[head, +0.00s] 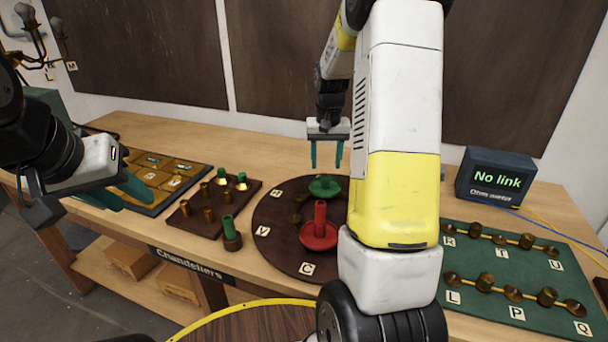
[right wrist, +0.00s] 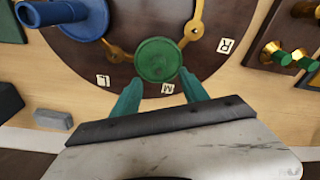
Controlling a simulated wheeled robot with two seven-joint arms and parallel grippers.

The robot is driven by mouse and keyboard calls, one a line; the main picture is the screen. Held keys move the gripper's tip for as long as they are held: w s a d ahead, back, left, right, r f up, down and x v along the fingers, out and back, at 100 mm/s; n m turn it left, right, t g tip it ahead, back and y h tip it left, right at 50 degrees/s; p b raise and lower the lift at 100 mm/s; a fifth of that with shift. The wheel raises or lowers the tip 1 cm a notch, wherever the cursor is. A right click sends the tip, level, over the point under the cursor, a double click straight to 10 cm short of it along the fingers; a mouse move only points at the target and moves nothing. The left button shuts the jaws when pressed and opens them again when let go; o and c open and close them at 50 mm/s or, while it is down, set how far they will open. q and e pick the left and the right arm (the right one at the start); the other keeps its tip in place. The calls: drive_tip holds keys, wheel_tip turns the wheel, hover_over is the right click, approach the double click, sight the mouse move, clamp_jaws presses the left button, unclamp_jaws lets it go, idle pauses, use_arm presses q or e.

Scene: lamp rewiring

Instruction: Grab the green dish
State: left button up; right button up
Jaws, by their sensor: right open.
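The green dish (head: 324,187) sits at the far side of a round dark brown board (head: 270,231). My right gripper (head: 326,156) is open and empty, pointing down just above and behind the dish. In the right wrist view the round green dish (right wrist: 158,60) lies just beyond the fingertips, centred between my right gripper's two teal fingers (right wrist: 160,86). The fingers do not appear to touch it. My left gripper (head: 124,196) is at the left, its teal fingers apart and empty, over the tile panel.
A red dish with a red tube (head: 319,236) stands in front of the green dish. A blue dish and tube (right wrist: 68,18) show in the right wrist view. A brown peg block (head: 190,222) is left, a green board (head: 478,270) right, and an ohm meter (head: 496,178) at the back right.

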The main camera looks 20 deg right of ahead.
sight(326, 174)
drive_tip(key=f, duration=0.5)
drive_tip(key=shift+w+d+f, duration=0.2)
drive_tip(key=shift+w+f, duration=0.1)
drive_tip(key=shift+f, duration=0.05)
clamp_jaws()
